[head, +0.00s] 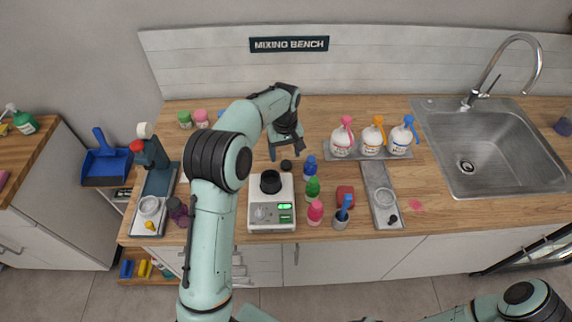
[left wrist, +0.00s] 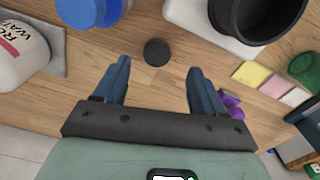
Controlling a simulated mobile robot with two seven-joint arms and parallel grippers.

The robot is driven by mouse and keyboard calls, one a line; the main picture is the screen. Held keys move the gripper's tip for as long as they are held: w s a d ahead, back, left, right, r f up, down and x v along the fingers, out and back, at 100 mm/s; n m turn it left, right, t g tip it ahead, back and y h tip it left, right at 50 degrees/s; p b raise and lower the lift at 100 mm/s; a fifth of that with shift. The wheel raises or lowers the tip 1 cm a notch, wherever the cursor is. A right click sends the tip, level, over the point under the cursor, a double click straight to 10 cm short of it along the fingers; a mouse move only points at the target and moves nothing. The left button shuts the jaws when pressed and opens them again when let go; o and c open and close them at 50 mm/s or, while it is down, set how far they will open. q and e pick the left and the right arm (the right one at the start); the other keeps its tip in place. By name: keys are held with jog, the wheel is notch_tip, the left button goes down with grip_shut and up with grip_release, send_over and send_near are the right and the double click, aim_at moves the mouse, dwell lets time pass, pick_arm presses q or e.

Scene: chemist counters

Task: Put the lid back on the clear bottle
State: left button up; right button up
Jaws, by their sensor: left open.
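A small round black lid (head: 287,165) lies flat on the wooden counter, just behind the scale. My left gripper (head: 285,152) is open and empty, pointing down just behind the lid. In the left wrist view the lid (left wrist: 156,53) lies beyond the gap between the two spread blue fingers (left wrist: 155,82), not touching either. I cannot single out the clear bottle with certainty. A clear round vessel (head: 384,197) stands in the grey tray at right, and another (head: 149,206) stands on the left stand. My left arm hides part of the counter. My right gripper is out of view.
A white scale (head: 259,214) holding a black cup (head: 271,181) stands in front of the lid. Blue, green (head: 313,188) and pink bottles stand to its right. White pump bottles (head: 372,139) stand on a rack behind. Bare counter lies behind the gripper; a sink (head: 500,140) is at right.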

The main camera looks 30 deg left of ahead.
aim_at(286, 164)
pick_arm(q)
jog(key=shift+w+d+f, duration=0.1)
jog(key=shift+f, duration=1.2)
jog(key=shift+w+f, duration=0.1)
jog(key=shift+f, duration=1.2)
jog(key=c, duration=1.1)
